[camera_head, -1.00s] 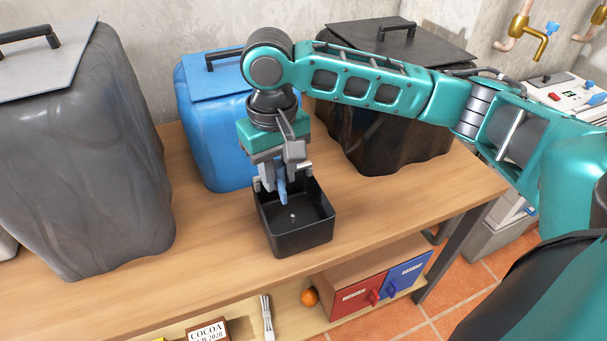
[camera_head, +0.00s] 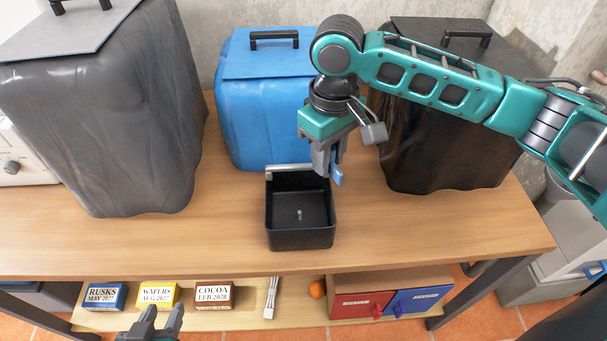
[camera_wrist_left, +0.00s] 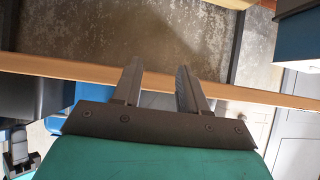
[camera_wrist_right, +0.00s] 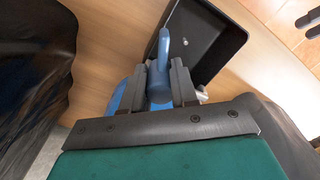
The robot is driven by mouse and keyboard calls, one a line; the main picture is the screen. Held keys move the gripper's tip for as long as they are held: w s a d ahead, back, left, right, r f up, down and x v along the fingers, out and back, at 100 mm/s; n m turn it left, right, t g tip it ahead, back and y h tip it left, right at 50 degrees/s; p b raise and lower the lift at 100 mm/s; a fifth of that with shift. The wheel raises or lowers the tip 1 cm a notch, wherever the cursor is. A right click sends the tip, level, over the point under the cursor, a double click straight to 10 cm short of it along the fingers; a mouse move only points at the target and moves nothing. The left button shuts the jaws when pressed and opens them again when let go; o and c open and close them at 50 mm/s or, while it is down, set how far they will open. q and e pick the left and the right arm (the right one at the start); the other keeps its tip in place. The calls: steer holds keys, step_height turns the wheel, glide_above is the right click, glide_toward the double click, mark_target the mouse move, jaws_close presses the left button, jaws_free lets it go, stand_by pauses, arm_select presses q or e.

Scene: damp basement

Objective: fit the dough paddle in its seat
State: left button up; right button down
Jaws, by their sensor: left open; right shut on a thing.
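The blue dough paddle (camera_head: 337,177) is held in my right gripper (camera_head: 330,160), which is shut on it. It hangs above the back right corner of a black open box (camera_head: 300,240). In the right wrist view the paddle (camera_wrist_right: 160,70) points up between the fingers, with the box (camera_wrist_right: 225,50) behind it. A small pale peg (camera_head: 299,214) stands on the box floor, apart from the paddle; it looks like the seat. My left gripper (camera_head: 163,314) is open and empty, low in front of the table; it also shows in the left wrist view (camera_wrist_left: 157,80).
A grey bin (camera_head: 110,120), a blue bin (camera_head: 262,100) and a black bin (camera_head: 440,150) stand along the back of the table. A pale grey bar (camera_head: 290,167) lies at the box's back edge. The tabletop left of the box is clear. Labelled cartons (camera_head: 158,295) sit on the shelf below.

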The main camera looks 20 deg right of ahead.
steer(key=n, duration=0.2)
steer(key=a+n+p, duration=0.1)
steer(key=n, duration=0.1)
steer(key=shift+w+f+n, duration=0.1)
steer(key=shift+w+n, duration=0.05)
steer(key=shift+n, duration=0.15)
steer(key=a+f+n+p, duration=0.1)
steer(key=n, duration=0.3)
steer(key=a+f+n+p, duration=0.1)
steer(key=f+n+p, duration=0.1)
steer(key=n, duration=0.3)
steer(key=a+f+n+p, duration=0.1)
steer(key=a+n, duration=0.1)
steer(key=n, duration=0.2)
steer(key=shift+f+n+p, duration=0.35)
steer(key=shift+n, duration=0.05)
steer(key=shift+f+n, duration=0.4)
steer(key=shift+f, duration=0.05)
steer(key=shift+r, duration=0.1)
steer(key=shift+f+b, duration=0.35)
steer(key=shift+f, duration=1.65)
steer(key=shift+f, duration=0.15)
